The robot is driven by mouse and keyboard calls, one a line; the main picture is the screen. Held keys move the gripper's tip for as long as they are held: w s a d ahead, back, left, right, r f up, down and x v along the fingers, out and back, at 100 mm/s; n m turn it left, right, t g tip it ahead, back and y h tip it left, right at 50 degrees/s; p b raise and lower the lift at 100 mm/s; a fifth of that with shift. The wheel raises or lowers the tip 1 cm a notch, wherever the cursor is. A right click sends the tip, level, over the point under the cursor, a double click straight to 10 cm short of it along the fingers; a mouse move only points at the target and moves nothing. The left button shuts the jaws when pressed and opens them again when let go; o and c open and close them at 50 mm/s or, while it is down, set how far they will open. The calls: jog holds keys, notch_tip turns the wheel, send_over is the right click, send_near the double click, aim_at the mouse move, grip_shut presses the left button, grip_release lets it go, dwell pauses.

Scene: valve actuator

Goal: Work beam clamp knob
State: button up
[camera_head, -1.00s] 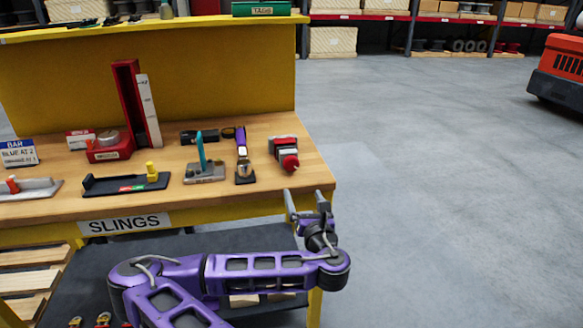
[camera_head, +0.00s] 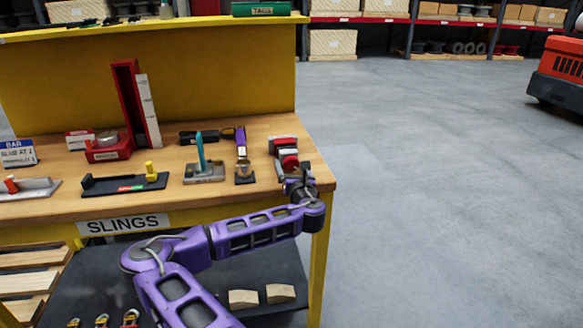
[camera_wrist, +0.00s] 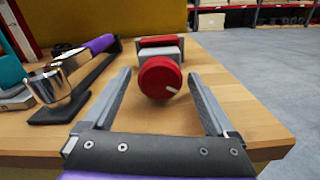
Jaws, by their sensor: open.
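The beam clamp is a red and grey block with a round red knob. In the head view the clamp body (camera_head: 284,145) sits near the right end of the wooden bench, and the knob (camera_head: 289,161) is partly hidden behind my gripper (camera_head: 293,172). In the wrist view the knob (camera_wrist: 160,77) faces me, with a white mark at its lower right, and the grey and red body (camera_wrist: 160,46) is behind it. My gripper (camera_wrist: 164,90) is open, its fingers to the left and right of the knob.
Left of the clamp stand a purple-handled tool (camera_head: 242,155) on a black base and a teal lever (camera_head: 202,152) on a grey plate. The bench's right edge (camera_head: 325,178) is close. Open floor (camera_head: 430,180) lies to the right.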

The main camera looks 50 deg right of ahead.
jog(key=c, duration=1.3)
jog(key=shift+r+m+p, duration=0.15)
jog(key=shift+m+p, duration=0.2)
jog(key=shift+m, duration=0.15)
jog(key=shift+c, duration=0.2)
jog(key=shift+m+p, duration=0.3)
jog(key=shift+m, duration=0.8)
jog(key=o, duration=1.3)
jog(key=shift+o, duration=0.2)
jog(key=v, duration=1.7)
jog(key=shift+a+p, duration=0.25)
jog(key=shift+p, duration=0.1)
